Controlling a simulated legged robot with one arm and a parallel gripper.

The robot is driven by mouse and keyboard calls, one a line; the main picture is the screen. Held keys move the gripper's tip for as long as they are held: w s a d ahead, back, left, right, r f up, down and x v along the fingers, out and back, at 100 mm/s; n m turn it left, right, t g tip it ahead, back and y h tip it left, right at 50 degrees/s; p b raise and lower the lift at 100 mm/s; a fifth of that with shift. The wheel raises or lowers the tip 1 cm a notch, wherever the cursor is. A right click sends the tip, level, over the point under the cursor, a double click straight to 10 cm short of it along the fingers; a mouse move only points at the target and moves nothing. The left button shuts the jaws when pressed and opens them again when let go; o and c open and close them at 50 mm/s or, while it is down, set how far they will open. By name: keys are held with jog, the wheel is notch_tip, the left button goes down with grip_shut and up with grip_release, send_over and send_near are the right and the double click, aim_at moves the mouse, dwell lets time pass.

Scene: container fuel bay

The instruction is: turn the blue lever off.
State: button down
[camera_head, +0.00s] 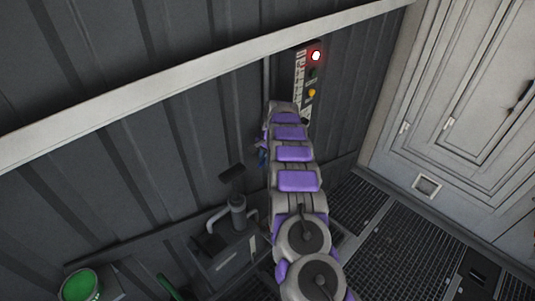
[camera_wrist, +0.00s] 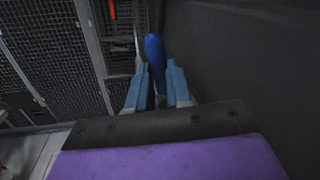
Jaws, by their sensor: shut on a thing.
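The blue lever (camera_wrist: 155,50) shows in the wrist view as a rounded blue handle. It lies between the two light-blue fingers of my gripper (camera_wrist: 157,88), which is shut on it. The handle's rounded end sticks out past the fingertips, and its lower part is hidden between them. In the head view my arm covers most of this spot. Only a small blue patch shows at the left of the arm's far end, and I cannot tell whether it is lever or finger.
A wall panel (camera_head: 299,80) with a lit red lamp (camera_head: 316,56) and an amber lamp (camera_head: 312,93) is just beyond my arm. A grey pump-like unit (camera_head: 232,235) stands at lower left, near a green-topped container (camera_head: 79,285). Floor grating (camera_head: 405,250) lies right, before a pale door (camera_head: 455,100).

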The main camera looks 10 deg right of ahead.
jog(key=shift+w+a+m+p, duration=0.25)
jog(key=shift+m+p, duration=0.1)
jog(key=shift+m, duration=0.25)
jog(key=shift+w+a+m+p, duration=0.2)
jog(key=shift+m+p, duration=0.15)
jog(key=shift+m, duration=0.25)
jog(key=c, duration=1)
grip_release()
jog(key=shift+c, duration=0.2)
notch_tip(320, 180, up, 17)
jog(key=s+d, duration=0.1)
jog(key=s, duration=0.1)
jog(key=shift+s+d, duration=0.35)
jog(key=shift+s, duration=0.05)
